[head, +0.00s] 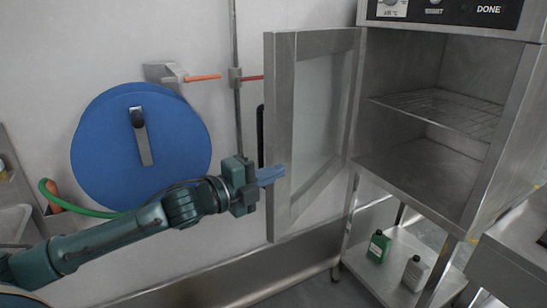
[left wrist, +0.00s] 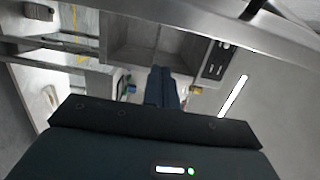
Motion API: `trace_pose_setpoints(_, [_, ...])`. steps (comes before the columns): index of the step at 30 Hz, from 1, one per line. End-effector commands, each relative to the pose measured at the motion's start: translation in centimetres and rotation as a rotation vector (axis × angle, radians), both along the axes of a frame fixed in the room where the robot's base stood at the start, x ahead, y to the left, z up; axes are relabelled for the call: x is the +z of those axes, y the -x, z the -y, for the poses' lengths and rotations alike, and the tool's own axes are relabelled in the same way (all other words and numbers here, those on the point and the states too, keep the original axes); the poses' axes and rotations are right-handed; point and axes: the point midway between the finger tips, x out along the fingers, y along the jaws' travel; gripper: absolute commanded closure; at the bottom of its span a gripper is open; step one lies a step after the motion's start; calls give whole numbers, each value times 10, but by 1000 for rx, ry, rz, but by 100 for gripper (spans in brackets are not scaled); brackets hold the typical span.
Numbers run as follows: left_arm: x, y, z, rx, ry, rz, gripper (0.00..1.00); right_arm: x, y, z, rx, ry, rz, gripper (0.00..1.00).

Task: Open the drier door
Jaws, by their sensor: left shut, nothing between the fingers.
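The drier (head: 455,60) is a steel cabinet on legs at the right of the head view. Its door (head: 279,110), a steel frame around a pane, stands wide open, swung out to the left. The black handle (head: 260,135) shows at the door's outer left side. My left gripper (head: 272,175) is at the door's free edge, its blue fingers shut and empty; whether they touch the door I cannot tell. In the left wrist view the shut fingers (left wrist: 161,88) point towards the cabinet interior. My right gripper is not in view.
A wire shelf (head: 445,108) is inside the drier. A green bottle (head: 379,246) and a grey bottle (head: 414,272) stand on the shelf below. A blue hose reel (head: 100,130) hangs on the wall behind my left arm. A steel counter (head: 505,265) stands at right.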

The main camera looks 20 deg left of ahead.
Motion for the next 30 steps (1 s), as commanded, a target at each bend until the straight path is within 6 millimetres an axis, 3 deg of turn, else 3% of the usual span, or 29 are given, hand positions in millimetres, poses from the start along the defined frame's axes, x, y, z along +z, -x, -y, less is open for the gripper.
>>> trace_pose_setpoints(8, [3,-42,25,-1,2,2,100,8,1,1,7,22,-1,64])
trace_pose_setpoints(9, [1,-42,13,6,-5,-1,100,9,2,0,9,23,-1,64])
trace_pose_setpoints(15, [1,-45,-11,3,-3,-1,100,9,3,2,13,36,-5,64])
trace_pose_setpoints(30, [0,-47,-19,2,0,-1,100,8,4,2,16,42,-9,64])
